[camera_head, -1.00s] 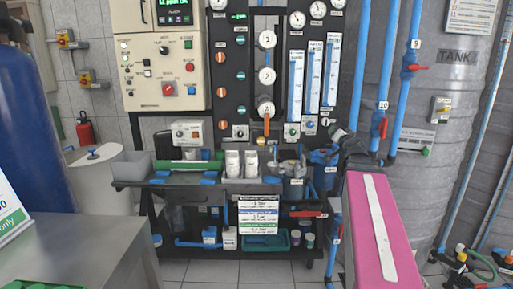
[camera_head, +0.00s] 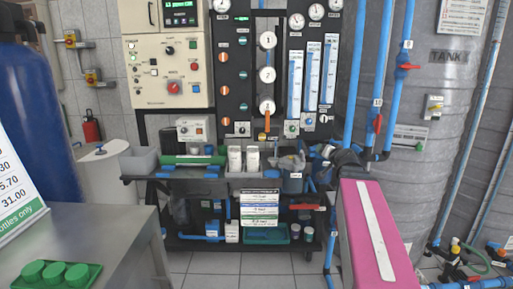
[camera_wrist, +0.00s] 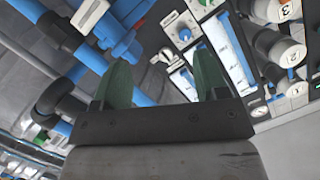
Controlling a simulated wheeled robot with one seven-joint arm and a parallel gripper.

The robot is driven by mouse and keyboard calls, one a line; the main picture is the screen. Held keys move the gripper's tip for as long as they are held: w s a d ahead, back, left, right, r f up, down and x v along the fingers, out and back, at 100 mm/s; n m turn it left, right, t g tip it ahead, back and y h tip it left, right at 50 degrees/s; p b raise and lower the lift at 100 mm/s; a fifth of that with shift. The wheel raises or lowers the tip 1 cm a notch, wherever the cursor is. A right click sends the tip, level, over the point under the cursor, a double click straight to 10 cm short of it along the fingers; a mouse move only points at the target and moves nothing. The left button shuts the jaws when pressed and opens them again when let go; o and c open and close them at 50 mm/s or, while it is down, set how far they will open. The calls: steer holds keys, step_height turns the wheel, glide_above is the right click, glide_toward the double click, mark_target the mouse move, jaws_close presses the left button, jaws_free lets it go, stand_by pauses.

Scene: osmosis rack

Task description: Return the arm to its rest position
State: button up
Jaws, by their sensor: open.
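My gripper (camera_wrist: 163,82) shows in the wrist view with its two green fingers spread apart and nothing between them. Blue pipes and the gauge panel (camera_wrist: 222,50) lie beyond the fingers, seen at a tilt. In the head view my pink arm link (camera_head: 375,235) reaches forward from the lower right towards the rack. Its dark far end is near the right end of the rack's shelf. The gripper's fingers cannot be made out clearly there, and contact with the rack cannot be judged.
The osmosis rack (camera_head: 180,242) stands ahead, with white bottles (camera_head: 243,158) on its shelf. Blue pipes (camera_head: 383,80) and a grey tank (camera_head: 450,130) are at right. A metal table (camera_head: 85,235) with green caps (camera_head: 55,272) is at lower left. Tiled floor shows between.

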steer(key=s+a+f+n+g+y, duration=0.1)
steer(key=s+a+f+g, duration=0.15)
steer(key=f, duration=0.45)
steer(key=s+a+f+n+g, duration=0.1)
steer(key=a+f+g, duration=0.1)
steer(key=a+f, duration=0.3)
steer(key=s+a+f+n+g+h, duration=0.1)
steer(key=s+f+g, duration=0.4)
steer(key=s+f, duration=0.3)
steer(key=s+a+f+n+g+h, duration=0.1)
steer(key=s+f+g, duration=0.5)
steer(key=f, duration=0.8)
steer(key=s+a+h, duration=0.1)
steer(key=s, duration=0.2)
steer(key=shift+s+a+f, duration=0.2)
steer(key=shift+a+f, duration=0.05)
steer(key=shift+f, duration=0.05)
